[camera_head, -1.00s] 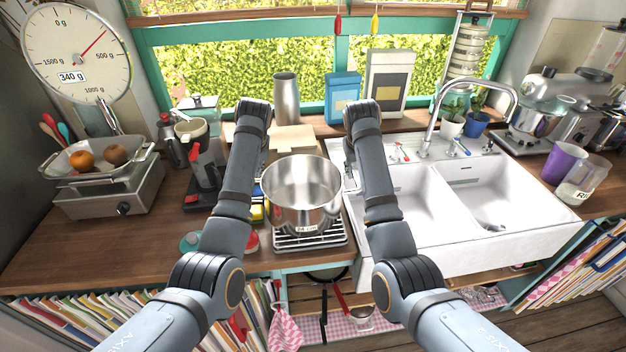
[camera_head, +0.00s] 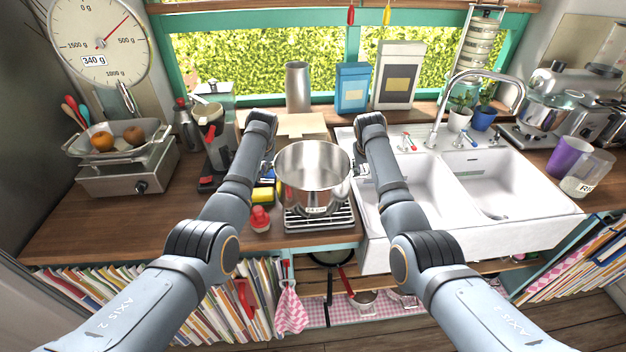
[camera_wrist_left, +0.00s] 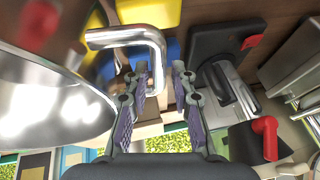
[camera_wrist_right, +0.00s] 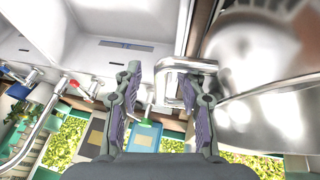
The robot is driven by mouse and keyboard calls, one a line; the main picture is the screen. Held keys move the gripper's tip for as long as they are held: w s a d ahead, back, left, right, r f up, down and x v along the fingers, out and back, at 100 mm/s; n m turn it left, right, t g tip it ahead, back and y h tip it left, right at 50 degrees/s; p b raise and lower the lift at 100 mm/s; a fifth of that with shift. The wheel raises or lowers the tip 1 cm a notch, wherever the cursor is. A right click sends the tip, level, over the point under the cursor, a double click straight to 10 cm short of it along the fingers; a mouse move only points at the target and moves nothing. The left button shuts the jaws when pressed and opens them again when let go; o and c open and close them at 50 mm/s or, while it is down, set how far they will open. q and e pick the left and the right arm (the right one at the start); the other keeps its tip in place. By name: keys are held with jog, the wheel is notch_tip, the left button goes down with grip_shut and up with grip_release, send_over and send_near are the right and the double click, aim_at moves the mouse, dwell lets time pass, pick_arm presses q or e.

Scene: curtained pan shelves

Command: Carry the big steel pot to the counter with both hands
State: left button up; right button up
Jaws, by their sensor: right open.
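The big steel pot (camera_head: 312,182) stands upright on a wire rack (camera_head: 320,221) at the counter's front, left of the sink. My left gripper (camera_head: 268,166) is at its left side. In the left wrist view the left gripper (camera_wrist_left: 160,68) has its fingers apart, with the end of a steel loop handle (camera_wrist_left: 128,36) close to its tips. My right gripper (camera_head: 359,165) is at the pot's right side. In the right wrist view the right gripper (camera_wrist_right: 162,75) is open, with the other loop handle (camera_wrist_right: 188,64) at its fingers. The fingertips are mostly hidden in the head view.
A white double sink (camera_head: 470,235) adjoins the rack on the right. A yellow sponge (camera_head: 262,195) and a red-topped item (camera_head: 260,219) lie left of the pot. A scale (camera_head: 125,180) with fruit stands farther left. The wooden counter (camera_head: 110,225) has bare room at front left.

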pick_arm(q)
jog(key=shift+a+f, duration=0.1)
jog(key=shift+f, duration=0.15)
pick_arm(e)
jog(key=shift+f, duration=0.2)
pick_arm(q)
jog(key=shift+w+f, duration=0.45)
jog(key=shift+w, duration=0.1)
pick_arm(e)
jog(key=shift+w+f, duration=0.5)
jog(key=shift+w, duration=0.1)
pick_arm(q)
jog(key=shift+s+r, duration=0.2)
jog(key=shift+s, duration=0.05)
jog(key=c, duration=0.5)
pick_arm(e)
jog(key=shift+s+r, duration=0.2)
jog(key=shift+s, duration=0.05)
jog(key=c, duration=0.5)
pick_arm(q)
grip_shut()
pick_arm(e)
grip_shut()
pick_arm(q)
jog(key=shift+w+r, duration=0.2)
jog(key=shift+r, duration=0.05)
pick_arm(e)
jog(key=shift+w+r, duration=0.15)
jog(key=shift+r, duration=0.05)
